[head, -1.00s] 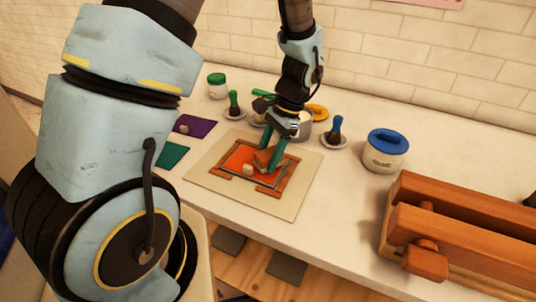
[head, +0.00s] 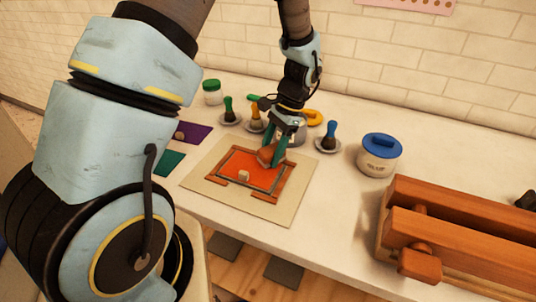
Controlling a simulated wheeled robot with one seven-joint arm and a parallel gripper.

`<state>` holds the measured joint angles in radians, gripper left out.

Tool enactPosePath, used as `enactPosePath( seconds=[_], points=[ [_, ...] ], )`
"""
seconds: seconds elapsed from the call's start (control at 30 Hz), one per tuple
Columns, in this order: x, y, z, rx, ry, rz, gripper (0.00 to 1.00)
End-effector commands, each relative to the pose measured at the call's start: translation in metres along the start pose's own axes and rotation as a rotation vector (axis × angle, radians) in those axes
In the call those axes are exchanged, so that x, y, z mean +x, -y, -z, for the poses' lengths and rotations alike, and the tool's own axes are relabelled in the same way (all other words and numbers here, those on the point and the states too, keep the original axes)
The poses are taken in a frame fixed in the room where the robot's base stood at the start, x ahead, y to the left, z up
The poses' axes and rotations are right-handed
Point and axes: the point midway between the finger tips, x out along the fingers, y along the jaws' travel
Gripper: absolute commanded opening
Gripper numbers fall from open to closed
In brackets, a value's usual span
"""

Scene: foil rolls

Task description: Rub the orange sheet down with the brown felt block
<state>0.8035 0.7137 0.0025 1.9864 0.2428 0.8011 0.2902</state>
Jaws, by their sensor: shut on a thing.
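The orange sheet (head: 236,164) lies flat inside a brown and grey frame on a pale board (head: 205,180) on the worktop. My gripper (head: 273,152) is over the far right part of the sheet, its green fingers pointing down. It is shut on the brown felt block (head: 266,155), which looks tilted. The block is at or just above the sheet; I cannot tell whether it touches. The fingers hide part of the block and the sheet's far right corner. A small pale block (head: 244,176) sits on the sheet near its front edge.
Behind the board stand brushes with green (head: 229,110), orange (head: 256,117) and blue (head: 329,136) handles, and a grey pot (head: 295,128). A blue-lidded jar (head: 380,155) and a large wooden press (head: 450,235) are at the right. Purple (head: 195,131) and teal (head: 169,162) sheets lie left.

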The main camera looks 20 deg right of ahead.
Motion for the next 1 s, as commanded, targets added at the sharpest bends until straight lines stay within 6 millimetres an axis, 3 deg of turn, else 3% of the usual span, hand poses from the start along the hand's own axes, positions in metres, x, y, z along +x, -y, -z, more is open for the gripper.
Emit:
enactPosePath(
  seconds=[0.47, 1.0],
  points=[
    [0.008, 0.015, -0.009, 0.000, 0.001, -0.001, 0.00],
    [0.021, -0.011, -0.043, 0.001, 0.007, -0.004, 0.00]
  ],
)
